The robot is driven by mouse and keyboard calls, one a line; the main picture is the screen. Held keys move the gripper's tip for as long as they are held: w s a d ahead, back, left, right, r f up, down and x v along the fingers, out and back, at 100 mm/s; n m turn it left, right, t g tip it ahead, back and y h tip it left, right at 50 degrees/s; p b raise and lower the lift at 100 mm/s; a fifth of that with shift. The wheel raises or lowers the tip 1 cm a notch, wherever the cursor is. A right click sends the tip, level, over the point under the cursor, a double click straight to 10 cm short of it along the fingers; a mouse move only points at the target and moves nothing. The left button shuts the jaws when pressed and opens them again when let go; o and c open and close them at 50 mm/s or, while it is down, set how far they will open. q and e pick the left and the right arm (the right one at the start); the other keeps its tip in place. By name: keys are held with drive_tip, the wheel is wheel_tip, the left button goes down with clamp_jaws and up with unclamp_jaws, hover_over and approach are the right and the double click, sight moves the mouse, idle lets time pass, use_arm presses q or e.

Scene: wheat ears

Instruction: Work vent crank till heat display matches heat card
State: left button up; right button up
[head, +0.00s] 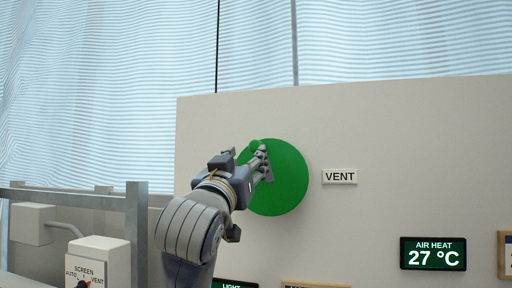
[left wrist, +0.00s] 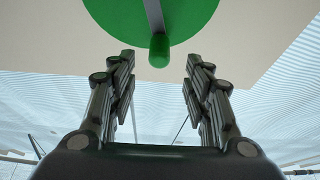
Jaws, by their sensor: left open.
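The vent crank is a green disc (head: 287,178) on the pale panel, left of the VENT label (head: 340,177). In the left wrist view the disc (left wrist: 195,12) fills the top, with a green knob (left wrist: 159,50) near its rim. My left gripper (head: 265,160) is in front of the disc's upper left part. In the left wrist view its fingers (left wrist: 160,64) are open, one on each side of the knob, with gaps between. The heat display (head: 433,254) reads AIR HEAT 27 °C. No heat card can be read. My right gripper is out of view.
A wood-framed card (head: 504,255) is cut off at the right edge. A LIGHT display (head: 235,284) and another frame (head: 315,285) show at the bottom edge. A SCREEN switch box (head: 100,258) and a grey metal rail (head: 75,199) stand at the left.

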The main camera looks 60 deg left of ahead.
sight(254, 150)
use_arm(q)
drive_tip(key=p+x, duration=0.3)
drive_tip(key=x, duration=0.6)
drive_tip(key=shift+w+p, duration=0.1)
drive_tip(key=shift+p, duration=0.3)
drive_tip(key=shift+f, duration=0.1)
clamp_jaws()
